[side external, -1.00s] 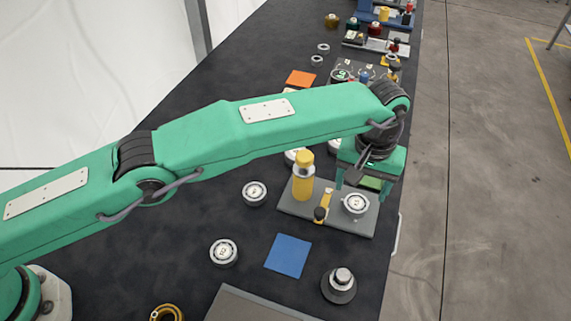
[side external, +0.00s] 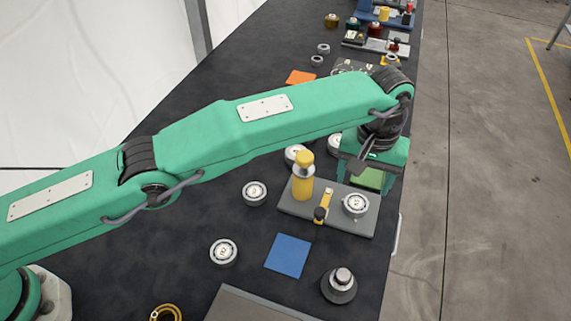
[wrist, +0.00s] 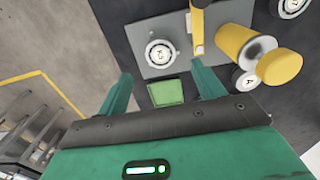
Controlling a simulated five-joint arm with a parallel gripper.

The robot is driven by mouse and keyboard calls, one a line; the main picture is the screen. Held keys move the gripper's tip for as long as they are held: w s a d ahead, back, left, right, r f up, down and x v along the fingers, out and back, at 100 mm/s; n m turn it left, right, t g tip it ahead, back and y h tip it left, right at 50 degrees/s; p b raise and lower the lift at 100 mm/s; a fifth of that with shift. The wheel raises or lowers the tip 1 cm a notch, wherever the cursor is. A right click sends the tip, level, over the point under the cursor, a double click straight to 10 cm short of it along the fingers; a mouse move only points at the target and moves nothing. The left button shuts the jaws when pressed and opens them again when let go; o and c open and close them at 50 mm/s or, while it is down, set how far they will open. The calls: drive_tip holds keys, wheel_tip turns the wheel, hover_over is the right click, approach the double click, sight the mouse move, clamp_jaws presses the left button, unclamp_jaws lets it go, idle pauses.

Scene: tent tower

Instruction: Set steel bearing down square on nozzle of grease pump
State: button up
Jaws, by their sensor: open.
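The grease pump is a yellow cylinder with a grey collar and yellow cap (side external: 303,178), standing on a grey base plate (side external: 285,205); it also shows at the right of the wrist view (wrist: 232,42). A steel bearing (side external: 356,204) with a labelled centre sits on the other end of the plate and looks level. It shows in the wrist view (wrist: 161,53) too. No nozzle is visible; I cannot tell whether one is under this bearing. My gripper (side external: 364,180) is open and empty, above and just beyond the bearing. Its spread fingers show in the wrist view (wrist: 163,78).
A green square (wrist: 166,92) lies beside the plate. Other bearings stand on the dark table (side external: 254,192) (side external: 223,251). A blue square (side external: 288,255) and a grey stepped part (side external: 339,284) lie nearer. The table's right edge is close to the plate.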

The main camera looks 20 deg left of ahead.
drive_tip(key=w+a+r+t, duration=0.1)
drive_tip(key=w+a+r, duration=0.2)
drive_tip(key=a+r, duration=0.35)
drive_tip(key=w+a+r, duration=0.3)
drive_tip(key=a+r, duration=0.3)
drive_tip(key=r, duration=0.1)
drive_tip(key=s+a+r+t+h, duration=0.15)
drive_tip(key=a+r, duration=0.25)
drive_tip(key=a, duration=0.4)
drive_tip(key=s+a+r+y, duration=0.1)
drive_tip(key=s+a+r, duration=0.1)
drive_tip(key=a+r, duration=0.45)
drive_tip(key=s+a+t, duration=0.1)
drive_tip(key=s+a, duration=0.9)
drive_tip(key=a, duration=0.4)
drive_tip(key=s+a+f+t, duration=0.1)
drive_tip(key=s+a+f, duration=0.3)
drive_tip(key=s, duration=0.3)
drive_tip(key=s+a+f+t, duration=0.1)
drive_tip(key=s+a+f, duration=0.3)
drive_tip(key=s, duration=0.3)
drive_tip(key=shift+s+a+f, duration=0.25)
drive_tip(key=shift+s+a, duration=0.1)
drive_tip(key=shift+a, duration=0.4)
